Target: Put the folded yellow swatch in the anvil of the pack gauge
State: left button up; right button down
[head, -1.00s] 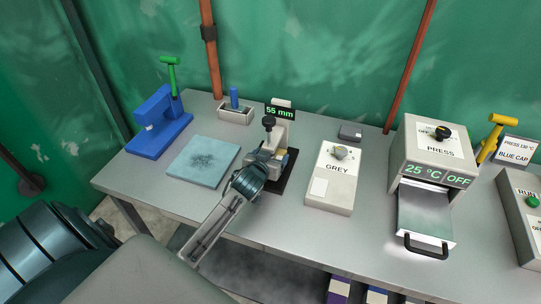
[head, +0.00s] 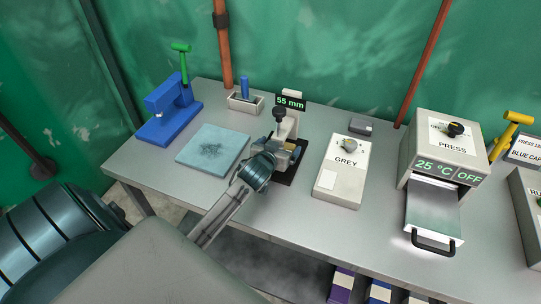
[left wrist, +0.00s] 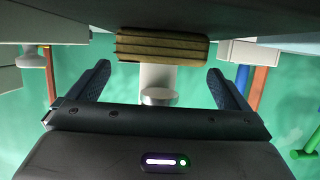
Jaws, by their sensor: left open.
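The pack gauge (head: 289,127) stands on the bench with a black knob on top, and its display (head: 290,102) reads 55 mm. My left gripper (head: 280,156) is at the front of the gauge, its fingers partly hidden by my wrist. In the left wrist view the gripper (left wrist: 160,75) is open, with its two dark fingers well apart. The folded yellow swatch (left wrist: 162,46), a layered brownish-yellow block, lies just past the fingertips, in front of the gauge's pale post. It looks free of both fingers. The anvil cannot be made out clearly.
A light-blue mat (head: 213,149) and a blue stand (head: 168,116) are left of the gauge. A GREY dial box (head: 341,175) stands close on the right, then the press (head: 445,145) with its tray (head: 434,209) out. Bare bench lies in front.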

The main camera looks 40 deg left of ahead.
pick_arm(q)
jog(key=b+v, duration=0.2)
jog(key=v, duration=0.8)
jog(key=shift+s+f, duration=0.1)
jog(key=shift+f, duration=0.05)
jog(key=shift+s+d+r, duration=0.1)
jog(key=shift+s+r, duration=0.2)
jog(key=shift+s, duration=0.2)
dwell(0.3)
